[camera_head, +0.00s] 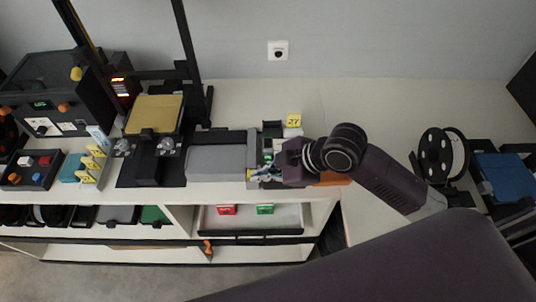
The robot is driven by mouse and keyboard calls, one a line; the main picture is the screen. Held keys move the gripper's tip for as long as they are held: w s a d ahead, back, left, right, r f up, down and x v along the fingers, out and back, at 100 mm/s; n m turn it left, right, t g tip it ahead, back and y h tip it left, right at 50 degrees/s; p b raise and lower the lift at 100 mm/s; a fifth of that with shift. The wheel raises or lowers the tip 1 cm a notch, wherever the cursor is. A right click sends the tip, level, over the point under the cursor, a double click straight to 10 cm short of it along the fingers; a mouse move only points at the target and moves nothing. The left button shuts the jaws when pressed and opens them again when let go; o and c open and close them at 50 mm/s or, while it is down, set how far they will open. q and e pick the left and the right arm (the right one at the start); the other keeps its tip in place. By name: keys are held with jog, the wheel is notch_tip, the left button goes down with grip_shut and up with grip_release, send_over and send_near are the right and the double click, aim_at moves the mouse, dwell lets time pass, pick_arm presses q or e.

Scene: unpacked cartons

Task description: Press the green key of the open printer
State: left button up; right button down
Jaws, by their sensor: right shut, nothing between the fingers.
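The open printer, with a tall black frame (188,45) and a yellow bed (155,113), stands on the bench left of centre. A small dark unit (272,130) stands to its right, past a grey block, and a small green patch (267,157) shows on or beside it. I cannot tell for sure that this patch is the green key. My right gripper (262,174) is shut and empty, close to the front of this unit and pointing left. Whether it touches anything is hidden by the gripper and small parts there. My left gripper is not in view.
An enclosed black printer (55,85) and a small box with coloured knobs (30,170) stand at the left. The grey block (222,160) lies beside the open printer. A yellow tag (293,121) reads 27.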

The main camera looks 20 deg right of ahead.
jog(key=w+d+r+n+y, duration=0.1)
jog(key=w+d+r+n, duration=0.3)
jog(key=w+r, duration=0.3)
jog(key=shift+d+r, duration=0.5)
jog(key=shift+r, duration=0.25)
jog(key=shift+f, duration=0.2)
jog(key=b, duration=0.7)
send_over(271, 158)
notch_tip(271, 158, down, 7)
jog(key=shift+f, duration=0.75)
jog(key=shift+f, duration=0.1)
jog(key=shift+f+b, duration=0.3)
